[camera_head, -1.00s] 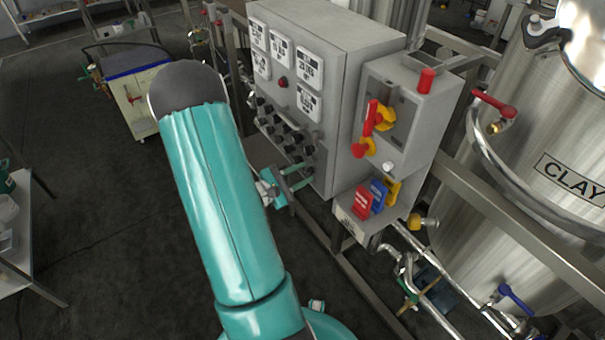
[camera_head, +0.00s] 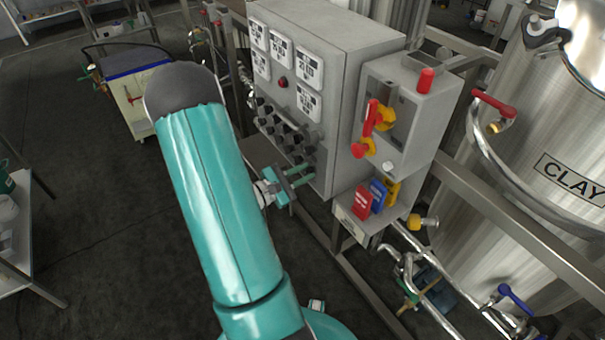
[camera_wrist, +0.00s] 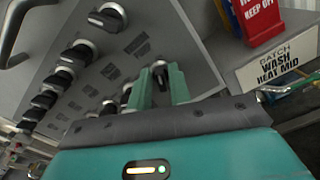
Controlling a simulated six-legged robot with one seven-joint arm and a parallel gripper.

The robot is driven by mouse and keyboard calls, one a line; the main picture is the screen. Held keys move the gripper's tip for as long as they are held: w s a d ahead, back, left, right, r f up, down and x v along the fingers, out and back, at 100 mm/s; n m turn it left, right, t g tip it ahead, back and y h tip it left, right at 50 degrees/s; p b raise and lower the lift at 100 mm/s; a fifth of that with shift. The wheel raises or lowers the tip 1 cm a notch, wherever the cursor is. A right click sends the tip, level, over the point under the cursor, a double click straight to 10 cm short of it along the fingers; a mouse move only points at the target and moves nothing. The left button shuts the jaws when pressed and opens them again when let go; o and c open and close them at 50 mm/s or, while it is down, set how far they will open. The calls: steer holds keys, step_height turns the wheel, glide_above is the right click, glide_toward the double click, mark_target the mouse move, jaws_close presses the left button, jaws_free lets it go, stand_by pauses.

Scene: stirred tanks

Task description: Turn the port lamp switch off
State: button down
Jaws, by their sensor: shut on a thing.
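The grey control cabinet (camera_head: 345,95) carries several black rotary switches (camera_head: 275,125) in rows on its front. In the wrist view, several of these black knobs (camera_wrist: 76,54) stand to the left with small labels too blurred to read. My gripper (camera_head: 308,172) is at the lowest right knobs of the panel. In the wrist view, the two teal fingers of my gripper (camera_wrist: 161,76) stand on either side of one dark knob (camera_wrist: 160,68) and are shut on it. Its lower part is hidden between the fingers. I cannot read which knob is the port lamp switch.
A smaller grey box with a red handle (camera_head: 371,118) adjoins the cabinet on the right. A steel tank (camera_head: 540,130) stands at right. A white cart (camera_head: 140,100) stands at back left, with clear floor before it.

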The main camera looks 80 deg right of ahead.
steer(key=n, duration=1.1)
steer(key=shift+w+d, duration=0.2)
steer(key=shift+w, duration=0.1)
stand_by(0.4)
steer(key=c, duration=1.5)
jaws_free()
steer(key=v, duration=1.3)
steer(key=shift+w+a, duration=0.3)
